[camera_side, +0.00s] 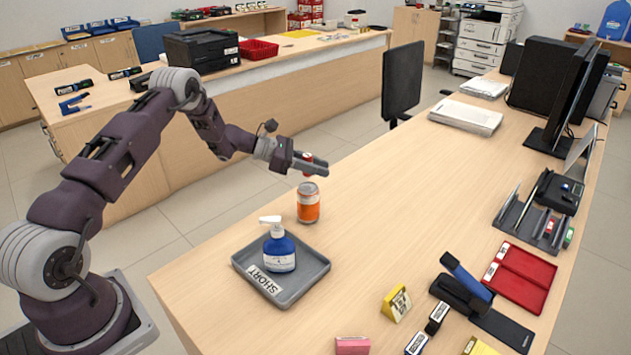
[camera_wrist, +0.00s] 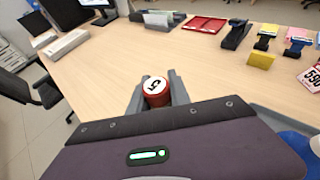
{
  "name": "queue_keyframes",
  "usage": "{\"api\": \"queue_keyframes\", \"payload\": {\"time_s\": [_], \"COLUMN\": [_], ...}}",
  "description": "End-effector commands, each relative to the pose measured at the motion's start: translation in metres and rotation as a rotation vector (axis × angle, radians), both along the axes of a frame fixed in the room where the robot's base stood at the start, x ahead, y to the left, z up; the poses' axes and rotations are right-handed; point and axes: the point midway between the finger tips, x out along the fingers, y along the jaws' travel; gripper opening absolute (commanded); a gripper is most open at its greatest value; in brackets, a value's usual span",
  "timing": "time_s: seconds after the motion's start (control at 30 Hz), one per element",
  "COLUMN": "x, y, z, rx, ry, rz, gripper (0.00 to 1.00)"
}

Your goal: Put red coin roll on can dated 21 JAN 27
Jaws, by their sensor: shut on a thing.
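My gripper (camera_side: 309,164) is shut on a small red coin roll (camera_side: 306,161). In the wrist view the roll (camera_wrist: 157,91) stands between the two grey fingers (camera_wrist: 158,95), its white top marked with a 5. An orange can (camera_side: 308,204) with a pale metal top stands upright on the counter (camera_side: 390,180). The gripper and the roll are above the can in the side view, with a small gap showing between roll and can. The date on the can is not readable. The can is hidden in the wrist view.
A grey tray (camera_side: 313,279) labelled SHORT holds a blue pump bottle (camera_side: 279,251) close to the can. The counter's middle is clear.

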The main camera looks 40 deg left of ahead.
Motion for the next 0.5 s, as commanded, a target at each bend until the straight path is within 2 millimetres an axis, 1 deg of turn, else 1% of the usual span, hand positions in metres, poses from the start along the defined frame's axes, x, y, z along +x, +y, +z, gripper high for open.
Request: {"api": "queue_keyframes", "payload": {"time_s": [0.2, 0.23, 0.5], "x": [0.0, 0.0, 0.0], "y": [0.0, 0.0, 0.0], "z": [-0.035, -0.038, -0.04], "rx": [-0.002, -0.001, 0.0], "ry": [0.0, -0.001, -0.002], "rz": [-0.001, 0.0, 0.001], "gripper": [0.0, 0.0, 0.0]}}
